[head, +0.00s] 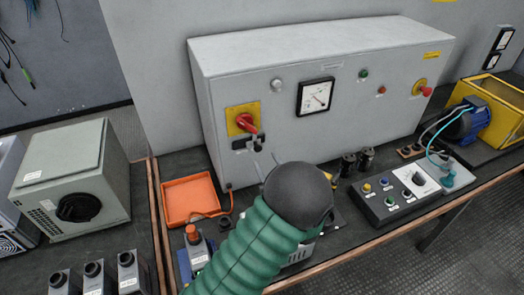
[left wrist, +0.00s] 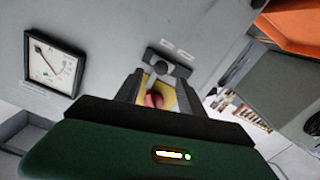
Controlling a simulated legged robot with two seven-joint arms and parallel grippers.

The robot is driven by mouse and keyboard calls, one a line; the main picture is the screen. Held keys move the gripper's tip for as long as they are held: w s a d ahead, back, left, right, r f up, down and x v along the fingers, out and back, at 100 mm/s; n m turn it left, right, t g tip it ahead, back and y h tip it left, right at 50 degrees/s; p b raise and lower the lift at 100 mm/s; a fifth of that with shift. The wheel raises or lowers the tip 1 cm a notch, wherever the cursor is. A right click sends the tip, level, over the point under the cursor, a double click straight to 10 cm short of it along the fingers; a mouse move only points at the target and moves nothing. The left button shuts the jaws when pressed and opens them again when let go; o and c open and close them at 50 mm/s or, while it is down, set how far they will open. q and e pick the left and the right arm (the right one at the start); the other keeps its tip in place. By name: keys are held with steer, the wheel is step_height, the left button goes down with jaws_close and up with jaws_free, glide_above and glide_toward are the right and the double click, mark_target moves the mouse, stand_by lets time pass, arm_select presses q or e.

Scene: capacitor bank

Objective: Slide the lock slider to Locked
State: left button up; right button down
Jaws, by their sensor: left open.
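The lock slider (head: 249,142) is a small dark bar with a knob on the grey cabinet's front, just below the red rotary handle (head: 245,122) on its yellow plate. In the left wrist view the slider (left wrist: 169,60) shows with its grey knob beyond my fingertips, and the red handle (left wrist: 153,100) shows between the fingers. My left gripper (head: 267,165) is open and empty, in front of the cabinet below the slider; it also shows in the left wrist view (left wrist: 160,84). I cannot tell whether it touches the knob. The slider labels are unreadable. My right gripper is out of view.
An orange tray (head: 190,198) lies on the bench left of my arm. A control box (head: 400,190) and dark cylinders (head: 357,161) stand to the right. The grey cabinet (head: 290,65) carries a dial gauge (head: 316,95) and a red emergency button (head: 426,91).

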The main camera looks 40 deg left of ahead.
mark_target(259, 150)
arm_select(q)
steer(key=x, duration=0.6)
steer(key=shift+s+a+f, duration=0.1)
steer(key=shift+s, duration=0.15)
steer(key=shift+w+a, duration=0.1)
steer(key=shift+w, duration=0.05)
steer(key=shift+w+d+r, duration=0.1)
steer(key=shift+d+r, duration=0.1)
steer(key=shift+d, duration=0.1)
steer(key=shift+a+f, duration=0.1)
steer(key=shift+a, duration=0.2)
steer(key=c, duration=0.9)
jaws_close()
